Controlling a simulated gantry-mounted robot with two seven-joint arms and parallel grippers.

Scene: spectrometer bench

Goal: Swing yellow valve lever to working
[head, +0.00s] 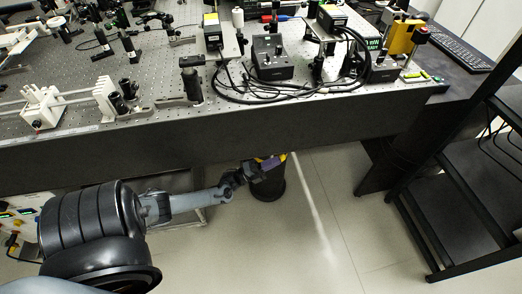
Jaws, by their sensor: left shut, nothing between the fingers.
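A small yellow part (270,160), which looks like the valve lever, shows just under the front edge of the bench. It sits at the top of a dark cylindrical leg (267,187), next to a purplish piece. My left gripper (247,169) reaches in from the left at the leg's upper left side, close to the yellow part. Its fingers are shut with nothing between them. At this size I cannot tell whether they touch the lever. The lever's angle is unclear, as the bench edge and the gripper partly hide it. My right gripper is not in view.
The optical bench (160,150) overhangs the leg, its front face close above my gripper. Optics and cabled boxes (272,58) stand on top. A black shelf rack (460,205) is at the right. The floor (310,245) in front is clear.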

